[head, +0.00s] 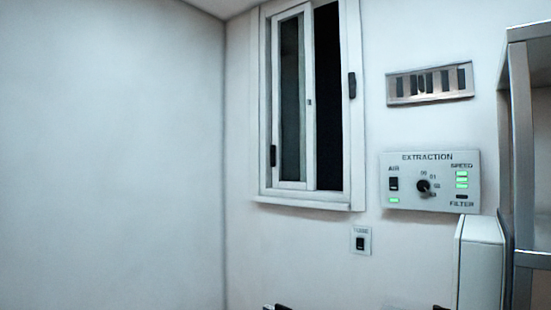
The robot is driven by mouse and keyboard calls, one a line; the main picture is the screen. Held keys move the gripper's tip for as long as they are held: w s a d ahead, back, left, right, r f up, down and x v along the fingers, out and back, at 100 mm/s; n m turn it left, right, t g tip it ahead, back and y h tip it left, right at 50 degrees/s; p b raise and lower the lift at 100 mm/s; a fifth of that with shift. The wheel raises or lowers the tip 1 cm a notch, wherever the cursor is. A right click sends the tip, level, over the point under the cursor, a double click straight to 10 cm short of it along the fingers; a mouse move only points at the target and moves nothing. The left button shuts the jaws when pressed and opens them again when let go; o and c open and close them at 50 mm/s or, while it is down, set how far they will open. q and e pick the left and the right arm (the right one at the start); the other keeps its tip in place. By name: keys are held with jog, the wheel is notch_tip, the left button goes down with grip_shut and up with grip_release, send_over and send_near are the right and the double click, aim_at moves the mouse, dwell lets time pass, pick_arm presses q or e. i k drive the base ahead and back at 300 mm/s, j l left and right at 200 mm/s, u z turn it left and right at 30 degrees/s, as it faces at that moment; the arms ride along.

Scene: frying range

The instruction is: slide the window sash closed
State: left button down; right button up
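The white window frame (357,150) is on the wall near the corner, in the upper middle of the head view. The sash (308,140) is a narrow white-framed pane standing in the left part of the frame. To its right is a tall black gap (328,95), which looks like the open part. A small dark catch (309,102) sits on the sash's right stile. Small dark tips at the bottom edge, one left of centre (277,307) and one to the right (440,307), look like parts of my grippers. Both are well below the window, and their fingers are cut off.
Dark fittings sit on the frame's right (352,85) and left (273,156) sides. A white box (480,262) and metal shelving (522,150) stand at the right.

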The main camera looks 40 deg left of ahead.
aim_at(306, 9)
jog(key=i+j+u, duration=0.1)
jog(key=i+j, duration=0.2)
jog(key=i, duration=0.15)
jog(key=i+j+u, duration=0.15)
jog(key=i, duration=0.3)
jog(key=i+j+u, duration=0.1)
jog(key=i+j, duration=0.2)
jog(key=i, duration=0.15)
